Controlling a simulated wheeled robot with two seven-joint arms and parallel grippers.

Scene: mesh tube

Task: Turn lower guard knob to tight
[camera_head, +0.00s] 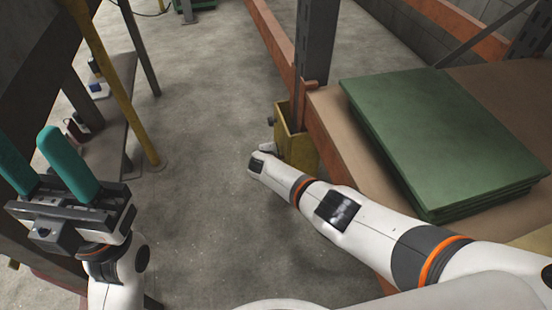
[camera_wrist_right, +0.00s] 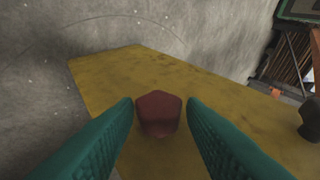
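The yellow guard (camera_head: 297,146) stands at the foot of the dark rack upright in the head view. In the right wrist view its yellow face (camera_wrist_right: 130,75) fills the middle, with a dark red knob (camera_wrist_right: 158,114) on it. My right gripper (camera_wrist_right: 160,103) is open, its teal fingers on either side of the red knob, with small gaps showing. A second, dark knob (camera_wrist_right: 311,120) shows at the right edge. In the head view my right gripper is hidden beyond the wrist. My left gripper (camera_head: 30,145) is open and empty at the left, away from the guard.
Green panels (camera_head: 440,130) lie stacked on a brown shelf (camera_head: 360,155) at the right, beside my right arm. A low bench (camera_head: 105,140) and a yellow post (camera_head: 120,85) stand at the left. The grey floor (camera_head: 205,110) between is clear.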

